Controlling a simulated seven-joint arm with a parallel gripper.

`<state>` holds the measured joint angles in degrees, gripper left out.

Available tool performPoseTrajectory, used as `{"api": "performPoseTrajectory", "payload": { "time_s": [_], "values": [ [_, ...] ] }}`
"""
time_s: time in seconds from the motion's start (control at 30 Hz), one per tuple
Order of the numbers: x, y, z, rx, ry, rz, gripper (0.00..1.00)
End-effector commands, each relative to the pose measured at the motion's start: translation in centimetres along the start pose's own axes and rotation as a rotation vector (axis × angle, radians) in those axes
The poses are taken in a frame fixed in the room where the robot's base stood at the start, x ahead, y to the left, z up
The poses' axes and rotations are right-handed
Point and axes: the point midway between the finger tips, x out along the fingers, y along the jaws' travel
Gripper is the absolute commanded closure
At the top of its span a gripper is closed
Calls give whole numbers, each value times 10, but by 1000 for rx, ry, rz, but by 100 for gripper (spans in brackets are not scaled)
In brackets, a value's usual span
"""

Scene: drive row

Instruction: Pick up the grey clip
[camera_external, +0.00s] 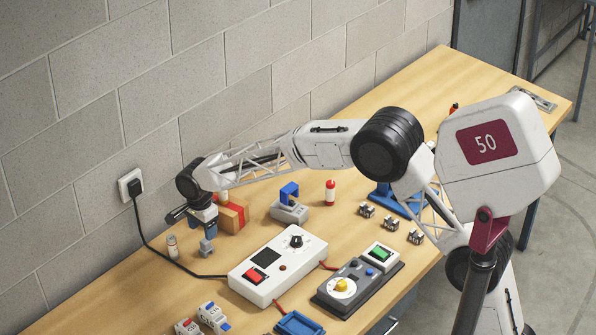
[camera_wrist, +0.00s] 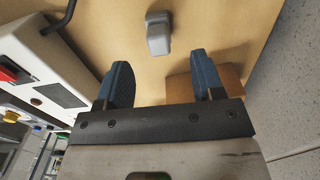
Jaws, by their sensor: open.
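The grey clip (camera_external: 206,247) stands on the wooden table, just below my gripper (camera_external: 206,224) in the external view. In the wrist view the clip (camera_wrist: 158,36) shows whole, ahead of the fingertips and roughly midway between them. My gripper (camera_wrist: 160,62) has two blue fingers, wide apart with nothing between them. The fingers and the clip are apart in the wrist view. In the external view the near finger partly covers the space above the clip.
A brown box (camera_external: 232,216) with a red band is close beside my gripper; it shows behind the right finger in the wrist view (camera_wrist: 231,80). A white control box (camera_external: 278,264) stands to the right.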

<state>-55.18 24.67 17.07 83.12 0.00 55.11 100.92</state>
Motion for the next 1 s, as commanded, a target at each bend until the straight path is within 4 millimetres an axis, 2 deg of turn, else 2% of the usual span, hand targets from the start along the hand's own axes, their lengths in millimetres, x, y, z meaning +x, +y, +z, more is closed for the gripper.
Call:
{"api": "performPoseTrajectory", "payload": {
  "time_s": [0.3,0.77,1.0],
  "values": [
    [23,0,0,0,0,1,38],
    [28,1,-1,-1,0,1,38],
    [49,2,-2,0,0,2,38]
  ]
}}
